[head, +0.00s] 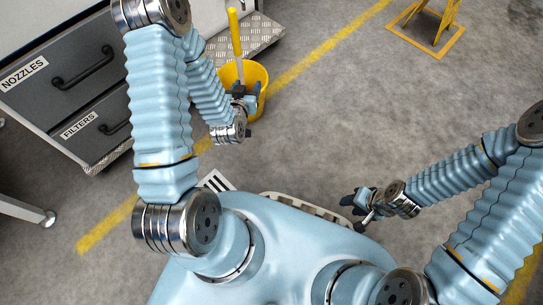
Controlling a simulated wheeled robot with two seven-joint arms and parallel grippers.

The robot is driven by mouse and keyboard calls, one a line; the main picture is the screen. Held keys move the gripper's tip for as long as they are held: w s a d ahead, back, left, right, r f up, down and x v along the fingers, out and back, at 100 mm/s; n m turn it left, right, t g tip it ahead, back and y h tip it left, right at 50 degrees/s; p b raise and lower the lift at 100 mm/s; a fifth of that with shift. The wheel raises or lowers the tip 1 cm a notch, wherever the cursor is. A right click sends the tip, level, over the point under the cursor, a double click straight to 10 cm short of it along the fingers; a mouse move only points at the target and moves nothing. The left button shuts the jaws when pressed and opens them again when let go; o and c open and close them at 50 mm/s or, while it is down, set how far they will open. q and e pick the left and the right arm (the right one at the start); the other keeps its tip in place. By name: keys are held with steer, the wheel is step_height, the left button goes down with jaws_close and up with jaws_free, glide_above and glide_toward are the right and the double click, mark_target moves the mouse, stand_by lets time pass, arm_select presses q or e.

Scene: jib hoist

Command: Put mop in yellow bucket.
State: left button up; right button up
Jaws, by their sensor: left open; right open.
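The yellow bucket (260,72) stands on the floor at the upper middle, beside a metal tread plate. A yellow mop handle (235,35) rises upright over the bucket's opening, and its lower part runs down inside the rim's outline. The mop's head does not show. My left gripper (245,90) is open at the bucket's near side, covering part of it, close to the handle's lower end. I cannot tell whether it touches either. My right gripper (358,205) is open and empty above the floor, well away from the bucket, near my base.
A grey drawer cabinet (75,80) labelled NOZZLES and FILTERS stands at the left. The tread plate (245,40) lies behind the bucket. A yellow floor frame (428,28) stands at the upper right. A yellow line (330,45) crosses the floor. The middle and right floor is clear.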

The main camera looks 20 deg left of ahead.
arm_select(q)
steer(key=s+d+f+g+h, duration=0.4)
steer(key=s+d+f+g, duration=0.2)
steer(key=d+f, duration=0.35)
steer(key=s+d+f+g+h, duration=0.1)
steer(key=s+d+f+g, duration=0.1)
steer(key=s+d, duration=0.15)
steer(key=s+d+f+m+g+h, duration=0.1)
steer(key=s+d+g, duration=0.15)
steer(key=s, duration=0.25)
steer(key=s+d+f+g+h, duration=0.1)
steer(key=s+d+f+g, duration=0.1)
steer(key=s+g, duration=0.15)
step_height(320, 180, up, 13)
steer(key=p, duration=1.3)
steer(key=shift+s+f+m+t, duration=0.15)
steer(key=shift+s+m+t, duration=0.15)
steer(key=shift+s, duration=0.1)
